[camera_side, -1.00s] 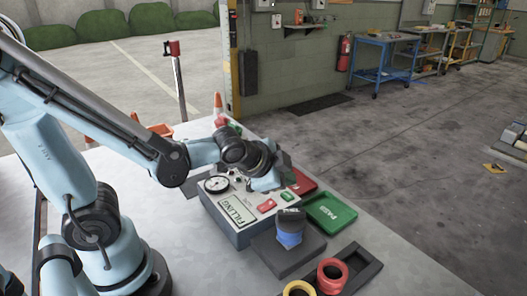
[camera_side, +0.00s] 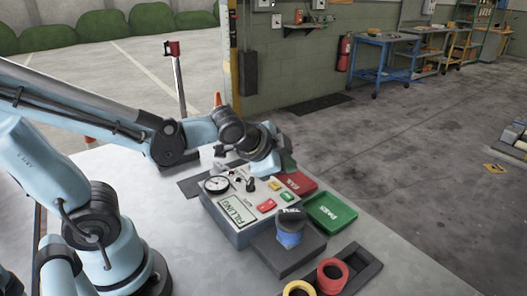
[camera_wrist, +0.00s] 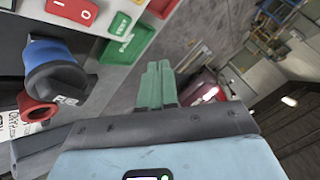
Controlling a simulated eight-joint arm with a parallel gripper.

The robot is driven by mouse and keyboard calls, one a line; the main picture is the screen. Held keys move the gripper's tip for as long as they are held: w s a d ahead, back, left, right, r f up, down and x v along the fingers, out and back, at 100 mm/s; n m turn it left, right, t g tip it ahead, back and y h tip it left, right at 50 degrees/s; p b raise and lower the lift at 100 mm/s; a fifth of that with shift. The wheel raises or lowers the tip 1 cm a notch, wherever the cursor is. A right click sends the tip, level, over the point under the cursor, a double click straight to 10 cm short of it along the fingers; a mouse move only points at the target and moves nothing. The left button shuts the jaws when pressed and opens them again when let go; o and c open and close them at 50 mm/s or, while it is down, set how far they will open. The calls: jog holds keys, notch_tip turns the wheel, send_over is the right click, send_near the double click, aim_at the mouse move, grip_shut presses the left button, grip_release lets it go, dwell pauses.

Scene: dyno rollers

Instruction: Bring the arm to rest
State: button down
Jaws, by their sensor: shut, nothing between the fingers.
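My arm reaches in from the left in the side view, bent over the back of the table. My gripper shows in the wrist view (camera_wrist: 160,85) as green fingers shut together, with nothing between them. In the side view the gripper end is largely hidden behind my wrist, above the back of the grey FILLING box. The grey FILLING box (camera_side: 238,232), with a gauge, a small lever and red and green buttons, stands on the table. The fingers look apart from it.
A blue and black cup-like part (camera_side: 290,228) stands on a dark pad. A green PASS tray (camera_side: 330,212) and a red FAIL tray (camera_side: 298,183) lie behind it. Red (camera_side: 332,275) and yellow (camera_side: 299,288) rings sit in front. The table's front left is clear.

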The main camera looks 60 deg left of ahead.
jog(key=s+a+n+g+h, duration=0.1)
jog(key=s+n+g, duration=0.1)
jog(key=s+n, duration=0.5)
jog(key=shift+s+r+n, duration=0.2)
jog(key=shift+r+n, duration=0.05)
jog(key=shift+n, duration=0.15)
